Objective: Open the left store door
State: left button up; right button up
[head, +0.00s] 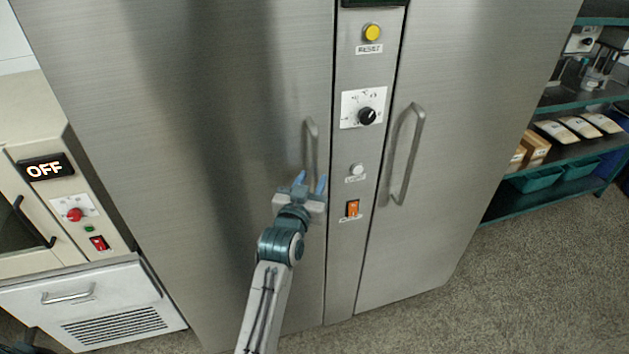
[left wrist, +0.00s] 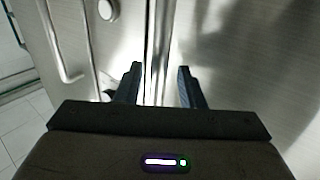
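The left store door (head: 230,120) is a tall brushed-steel panel and looks shut. Its upright bar handle (head: 312,145) is near the door's right edge. My left gripper (head: 310,182) is at the handle's lower part, with its fingers apart. In the left wrist view, the handle (left wrist: 158,45) runs between the two open fingers (left wrist: 160,85), with space on both sides. I cannot tell whether the fingertips reach past the bar. The gripper hides the handle's lower end in the head view. My right gripper is not in view.
A control panel (head: 350,240) with a yellow button, dial and orange switch stands right of the door. Beyond it is the right door (head: 450,180) with its handle (head: 408,155). A cream machine (head: 40,130) reading OFF stands left. Shelves (head: 580,150) are at right.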

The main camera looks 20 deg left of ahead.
pick_arm(q)
jog(key=shift+w+b, duration=0.3)
jog(key=shift+w, duration=0.9)
jog(key=shift+c, duration=0.4)
grip_shut()
jog(key=shift+s+f, duration=0.1)
